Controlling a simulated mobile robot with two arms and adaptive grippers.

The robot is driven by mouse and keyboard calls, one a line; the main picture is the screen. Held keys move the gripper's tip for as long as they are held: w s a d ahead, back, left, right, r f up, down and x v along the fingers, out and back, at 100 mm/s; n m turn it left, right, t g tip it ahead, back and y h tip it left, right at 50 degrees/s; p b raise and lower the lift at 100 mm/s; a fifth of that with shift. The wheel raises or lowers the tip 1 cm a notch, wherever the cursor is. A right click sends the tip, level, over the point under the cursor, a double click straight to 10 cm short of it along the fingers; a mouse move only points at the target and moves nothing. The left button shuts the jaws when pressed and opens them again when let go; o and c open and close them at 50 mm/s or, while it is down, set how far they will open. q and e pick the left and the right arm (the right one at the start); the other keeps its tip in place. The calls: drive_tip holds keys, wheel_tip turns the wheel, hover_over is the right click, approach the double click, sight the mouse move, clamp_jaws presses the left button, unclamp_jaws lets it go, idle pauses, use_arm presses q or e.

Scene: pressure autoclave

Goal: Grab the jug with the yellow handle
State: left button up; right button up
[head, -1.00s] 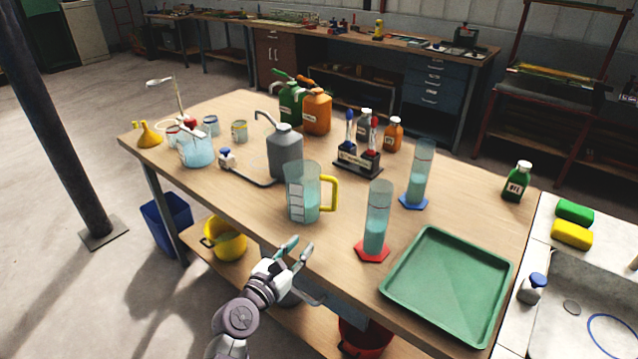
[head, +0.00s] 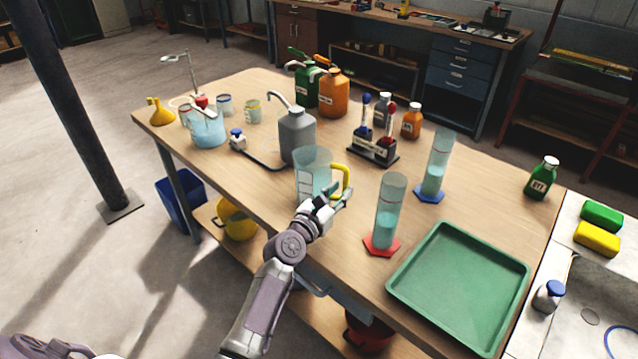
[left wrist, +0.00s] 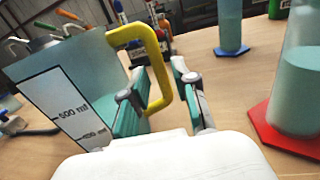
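The clear jug with the yellow handle (head: 313,170) stands upright near the front edge of the wooden table, its handle on the right side. My left gripper (head: 335,200) is at the handle, in front of it. In the left wrist view the jug (left wrist: 70,85) fills the left, and the yellow handle (left wrist: 160,70) reaches down between the fingers of my left gripper (left wrist: 160,100). The fingers are open, one on each side of the handle's vertical bar. I cannot tell whether either finger touches it. My right gripper is not in view.
A cylinder with a red base (head: 385,215) stands close to the right of the jug, and one with a blue base (head: 435,165) behind it. A grey pump bottle (head: 298,138) is just behind the jug. A green tray (head: 460,285) lies at the right.

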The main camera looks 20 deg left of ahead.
sight(344, 186)
use_arm(q)
drive_tip(key=w, duration=0.3)
drive_tip(key=shift+w+d+f, duration=0.25)
drive_tip(key=shift+w+d, duration=0.05)
drive_tip(key=shift+w, duration=0.15)
drive_tip(key=c, duration=0.5)
clamp_jaws()
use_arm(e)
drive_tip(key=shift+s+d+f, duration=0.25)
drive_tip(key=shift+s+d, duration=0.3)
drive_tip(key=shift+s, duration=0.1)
use_arm(q)
drive_tip(key=shift+r, duration=0.15)
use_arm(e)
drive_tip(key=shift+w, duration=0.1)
